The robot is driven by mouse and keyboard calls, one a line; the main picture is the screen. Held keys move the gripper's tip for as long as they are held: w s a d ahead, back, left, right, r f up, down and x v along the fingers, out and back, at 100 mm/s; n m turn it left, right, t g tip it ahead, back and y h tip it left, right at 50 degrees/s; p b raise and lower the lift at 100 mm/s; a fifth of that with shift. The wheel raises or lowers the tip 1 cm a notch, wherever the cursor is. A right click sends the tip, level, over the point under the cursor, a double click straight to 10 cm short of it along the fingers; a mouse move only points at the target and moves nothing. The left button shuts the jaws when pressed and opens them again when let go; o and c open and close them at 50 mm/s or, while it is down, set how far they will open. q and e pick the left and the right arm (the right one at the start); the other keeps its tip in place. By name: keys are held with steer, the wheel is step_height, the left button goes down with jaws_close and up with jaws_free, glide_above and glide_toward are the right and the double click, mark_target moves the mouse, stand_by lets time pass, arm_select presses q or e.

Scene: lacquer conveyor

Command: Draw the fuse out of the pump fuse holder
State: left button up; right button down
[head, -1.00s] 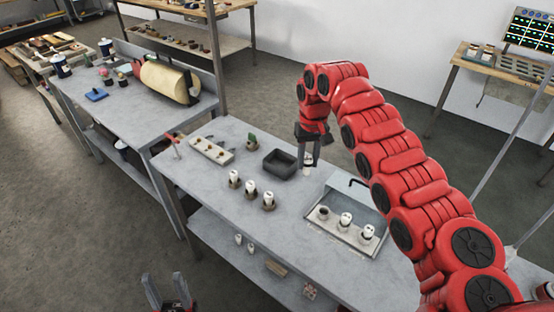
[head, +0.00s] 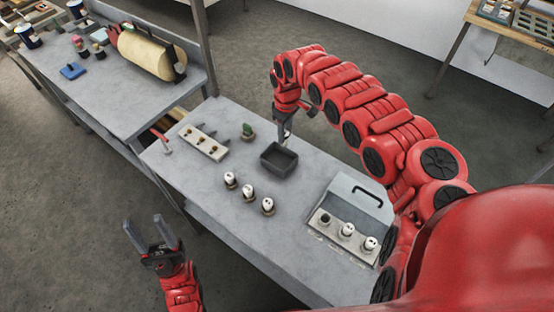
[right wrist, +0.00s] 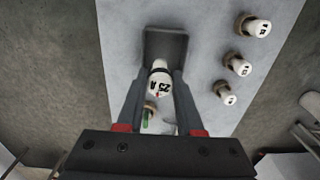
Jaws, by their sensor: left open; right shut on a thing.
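My right gripper (head: 285,136) is shut on a white fuse (right wrist: 160,82) with dark lettering that seems to read "25 A". It holds it over or close to the far side of a dark grey tray (head: 279,170); the exact height is unclear. The tray also shows behind the fuse in the right wrist view (right wrist: 180,40). The fuse holder (head: 318,230) is a grey box with its lid raised, at the table's right. Its left socket (head: 325,219) looks empty; white fuses (head: 347,230) stand in the other two. My left gripper (head: 153,236) is open and empty, off the table's front edge.
Three white fuses (head: 249,192) stand in brown bases in front of the tray. A pale block (head: 204,142), a green item (head: 248,131) and a red-handled tool (head: 162,140) lie at the table's left. Bare tabletop lies between tray and holder.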

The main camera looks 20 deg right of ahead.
step_height(320, 180, down, 4)
steer(key=shift+w+r+b, duration=0.15)
steer(key=shift+b, duration=0.8)
steer(key=shift+r, duration=0.1)
steer(key=shift+c, duration=2.4)
jaws_free()
steer(key=shift+r, duration=0.1)
step_height(320, 180, up, 17)
steer(key=b, duration=0.5)
steer(key=shift+d+b, duration=0.15)
steer(key=shift+b, duration=0.15)
steer(key=shift+r, duration=0.1)
